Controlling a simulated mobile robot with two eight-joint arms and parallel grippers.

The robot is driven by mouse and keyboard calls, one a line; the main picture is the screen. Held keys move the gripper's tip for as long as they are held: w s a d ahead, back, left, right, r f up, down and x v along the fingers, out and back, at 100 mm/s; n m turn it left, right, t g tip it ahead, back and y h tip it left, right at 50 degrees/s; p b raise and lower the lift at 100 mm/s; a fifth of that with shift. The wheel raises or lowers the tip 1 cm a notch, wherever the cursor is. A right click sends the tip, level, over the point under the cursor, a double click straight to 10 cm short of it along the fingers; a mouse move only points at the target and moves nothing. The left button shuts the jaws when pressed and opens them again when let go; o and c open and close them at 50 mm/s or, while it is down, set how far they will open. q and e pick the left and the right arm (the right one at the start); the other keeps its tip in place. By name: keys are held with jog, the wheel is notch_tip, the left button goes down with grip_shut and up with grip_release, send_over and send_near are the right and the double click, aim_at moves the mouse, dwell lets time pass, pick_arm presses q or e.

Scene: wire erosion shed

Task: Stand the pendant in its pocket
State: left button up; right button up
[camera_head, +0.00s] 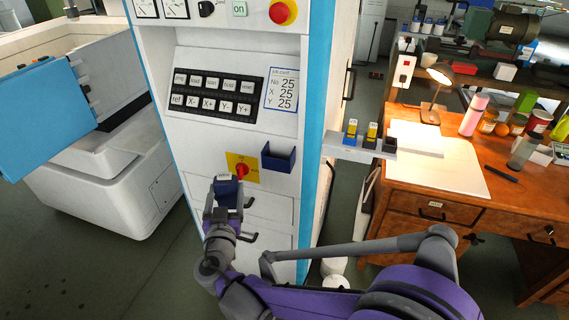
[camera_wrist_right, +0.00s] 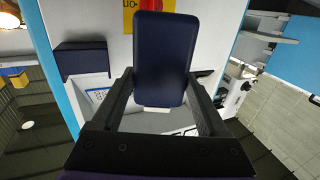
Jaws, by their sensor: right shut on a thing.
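The pendant (camera_head: 227,192) is a dark blue block with a pale face at one end. My right gripper (camera_head: 223,199) is shut on it and holds it in front of the white machine cabinet. In the right wrist view the pendant (camera_wrist_right: 162,58) stands between the two fingers (camera_wrist_right: 161,78). The pocket (camera_head: 278,158) is a dark blue open-topped holder on the cabinet front, right of and above the pendant in the head view, and apart from it. The pocket also shows in the right wrist view (camera_wrist_right: 82,60), at the left. My left gripper is out of view.
A red knob on a yellow plate (camera_head: 241,169) sits between the pendant and the pocket. A button panel (camera_head: 215,95) is above. A grey shelf (camera_head: 340,150) with yellow-and-blue units juts out at the right, beside a wooden desk (camera_head: 455,160).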

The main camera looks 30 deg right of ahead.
jog(key=s+d+r+m+g+h, duration=0.1)
jog(key=s+r+m+g+h, duration=0.35)
jog(key=s+r, duration=0.8)
jog(key=w+r+x, duration=0.1)
jog(key=r+x, duration=0.2)
jog(key=x, duration=1.8)
jog(key=shift+h, duration=0.45)
jog(key=shift+s+a+f+b, duration=0.1)
jog(key=shift+f+b, duration=0.3)
jog(key=shift+f, duration=1.3)
jog(key=shift+s+a+f+b, duration=0.15)
jog(key=shift+f+b, duration=0.2)
jog(key=shift+f, duration=1.35)
